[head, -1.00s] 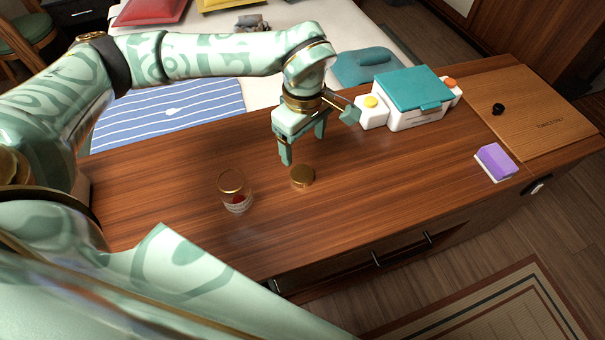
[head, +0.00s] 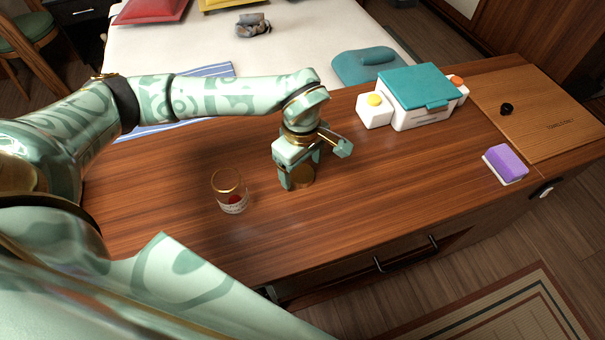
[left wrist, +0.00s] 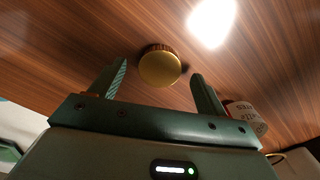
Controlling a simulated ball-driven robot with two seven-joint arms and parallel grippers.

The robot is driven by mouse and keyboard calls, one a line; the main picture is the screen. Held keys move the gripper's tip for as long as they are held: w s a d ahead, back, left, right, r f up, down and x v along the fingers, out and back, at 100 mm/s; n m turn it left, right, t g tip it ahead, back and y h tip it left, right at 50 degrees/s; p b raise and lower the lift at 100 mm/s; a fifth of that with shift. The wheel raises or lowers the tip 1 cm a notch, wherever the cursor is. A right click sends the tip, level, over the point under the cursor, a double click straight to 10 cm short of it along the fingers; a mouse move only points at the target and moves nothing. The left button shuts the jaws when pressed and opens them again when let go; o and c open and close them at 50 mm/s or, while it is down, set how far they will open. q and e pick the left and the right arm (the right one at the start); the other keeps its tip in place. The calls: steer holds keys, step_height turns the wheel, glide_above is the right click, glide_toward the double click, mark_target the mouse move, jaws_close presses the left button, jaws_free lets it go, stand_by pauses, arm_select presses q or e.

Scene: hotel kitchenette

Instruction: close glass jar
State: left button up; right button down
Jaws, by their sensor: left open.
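The glass jar (head: 231,192) stands upright and lidless on the wooden counter, with a gold rim, a white label and something red inside. The gold lid (head: 304,176) lies on the counter to the right of the jar. My left gripper (head: 302,178) is open, pointing down at the lid, with one finger partly in front of it. In the left wrist view the lid (left wrist: 160,66) shows between and beyond the two open fingertips (left wrist: 158,78). The jar's label (left wrist: 245,115) shows behind the right finger there. My right gripper is not in view.
A white box with a teal lid (head: 415,88) stands at the back right beside a small yellow-topped white container (head: 374,110). A purple sponge (head: 506,162) and a wooden board (head: 545,110) lie farther right. The counter in front of the lid is clear.

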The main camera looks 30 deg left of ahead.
arm_select(q)
steer(key=shift+f, duration=0.85)
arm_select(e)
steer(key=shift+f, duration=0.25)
arm_select(q)
steer(key=c, duration=1.1)
steer(key=shift+o, duration=0.2)
steer(key=shift+r, duration=0.15)
